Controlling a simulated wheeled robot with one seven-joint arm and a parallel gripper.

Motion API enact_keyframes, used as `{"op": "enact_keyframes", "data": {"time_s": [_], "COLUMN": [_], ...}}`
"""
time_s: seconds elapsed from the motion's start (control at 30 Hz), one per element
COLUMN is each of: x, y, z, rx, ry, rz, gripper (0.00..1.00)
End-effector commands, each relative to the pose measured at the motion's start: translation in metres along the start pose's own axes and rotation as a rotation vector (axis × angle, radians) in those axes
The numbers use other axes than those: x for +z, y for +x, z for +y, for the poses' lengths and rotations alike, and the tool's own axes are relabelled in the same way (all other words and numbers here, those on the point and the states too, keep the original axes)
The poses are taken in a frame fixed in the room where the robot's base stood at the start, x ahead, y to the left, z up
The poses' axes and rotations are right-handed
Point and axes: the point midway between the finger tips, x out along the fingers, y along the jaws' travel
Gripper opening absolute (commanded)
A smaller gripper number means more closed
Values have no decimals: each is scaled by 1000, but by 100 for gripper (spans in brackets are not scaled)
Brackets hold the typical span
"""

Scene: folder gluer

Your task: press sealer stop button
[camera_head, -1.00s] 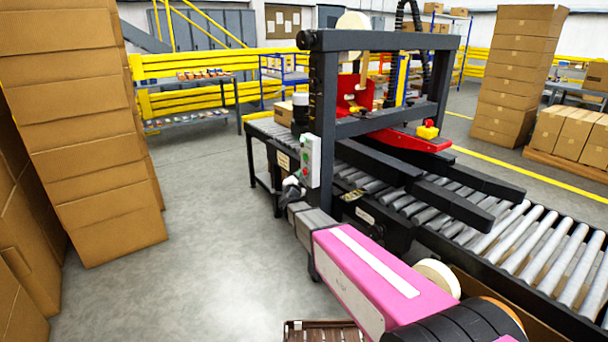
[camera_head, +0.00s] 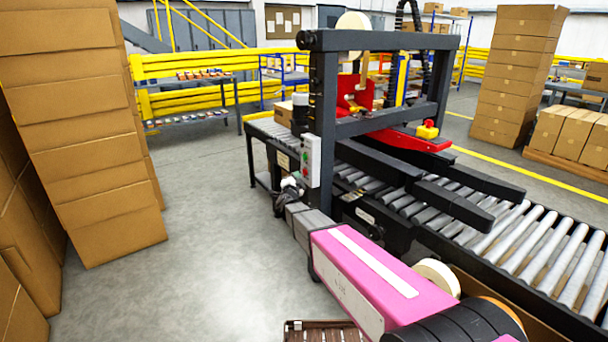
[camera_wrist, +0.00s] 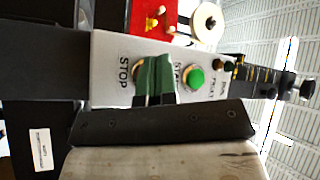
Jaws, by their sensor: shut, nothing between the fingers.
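The sealer's control box (camera_head: 313,160) is a light grey panel on the near post of the sealer frame. In the wrist view the panel (camera_wrist: 112,92) appears turned sideways, with a STOP label and a green start button (camera_wrist: 196,78). My gripper (camera_wrist: 155,78) is shut and empty, its green fingertips over the spot beside the STOP label. They hide most of the stop button; only a sliver of rim shows. I cannot tell whether they touch it. In the head view my gripper (camera_head: 289,184) is just left of and below the box.
The sealer's dark frame (camera_head: 385,41) stands over a roller conveyor (camera_head: 520,240) running to the right. A tall stack of cartons (camera_head: 85,130) stands at the left. The grey floor (camera_head: 205,220) between is clear. A brown slatted crate (camera_head: 325,331) sits at the bottom edge.

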Motion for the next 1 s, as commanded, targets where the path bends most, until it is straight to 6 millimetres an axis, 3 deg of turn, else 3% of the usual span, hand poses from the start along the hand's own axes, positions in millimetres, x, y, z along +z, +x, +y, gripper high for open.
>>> {"op": "enact_keyframes", "data": {"time_s": [0.37,1.0], "x": [2,29], "y": [-3,-40], "z": [-2,-29], "rx": [0,0], "ry": [0,0], "rz": [0,1], "gripper": [0,0]}}
